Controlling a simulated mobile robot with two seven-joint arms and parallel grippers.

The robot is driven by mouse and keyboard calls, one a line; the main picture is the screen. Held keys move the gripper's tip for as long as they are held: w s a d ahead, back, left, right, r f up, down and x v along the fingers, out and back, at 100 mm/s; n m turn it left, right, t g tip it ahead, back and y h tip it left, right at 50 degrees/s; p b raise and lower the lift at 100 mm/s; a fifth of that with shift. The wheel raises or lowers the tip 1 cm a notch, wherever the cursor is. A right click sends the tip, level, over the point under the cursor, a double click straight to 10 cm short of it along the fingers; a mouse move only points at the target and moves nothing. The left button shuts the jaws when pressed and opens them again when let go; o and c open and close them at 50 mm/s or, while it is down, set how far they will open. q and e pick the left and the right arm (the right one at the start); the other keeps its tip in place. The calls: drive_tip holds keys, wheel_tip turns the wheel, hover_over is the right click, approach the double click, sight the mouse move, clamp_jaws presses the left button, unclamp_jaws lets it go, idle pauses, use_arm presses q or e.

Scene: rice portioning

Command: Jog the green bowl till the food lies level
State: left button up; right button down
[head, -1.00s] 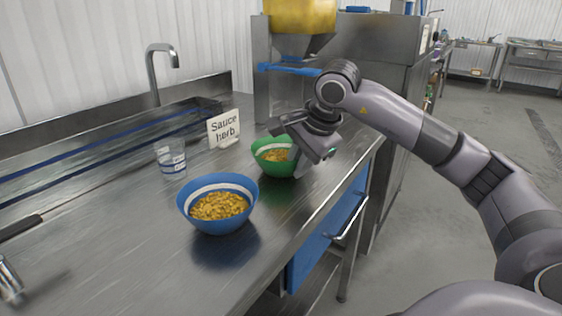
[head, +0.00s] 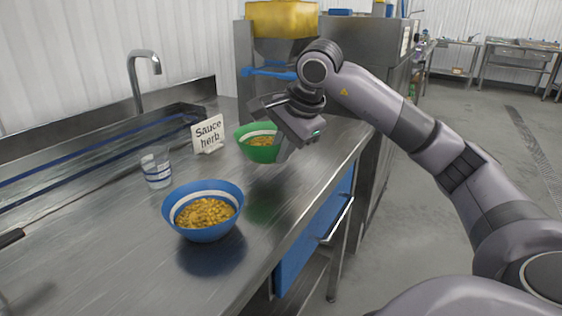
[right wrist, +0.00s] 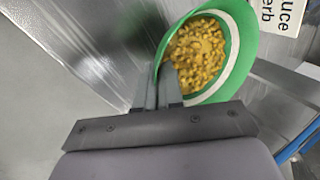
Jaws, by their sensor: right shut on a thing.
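The green bowl (head: 256,155) with a white inner band holds yellow food (head: 262,141). It is beyond the blue bowl, above the steel counter; a green reflection lies apart below it. My right gripper (head: 281,153) is shut on the bowl's near right wall. In the right wrist view the two fingers (right wrist: 158,92) pinch the rim of the green bowl (right wrist: 245,50). The food (right wrist: 195,52) there looks lumpy and reaches close to the gripped side. The bowl's far side shows a wider bare band. My left gripper is out of view.
A blue bowl (head: 224,226) with similar food stands nearer on the counter (head: 110,235). A yellow hopper (head: 281,18) stands behind. The counter's front edge is at the right.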

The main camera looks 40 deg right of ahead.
wheel_tip(320, 180, up, 5)
drive_tip(key=shift+r+p, duration=0.1)
drive_tip(key=shift+p, duration=0.3)
drive_tip(key=shift+f+b, duration=0.65)
drive_tip(key=shift+f, duration=0.15)
drive_tip(key=shift+f+b, duration=1.15)
drive_tip(key=shift+f, duration=0.6)
drive_tip(key=shift+r, duration=0.1)
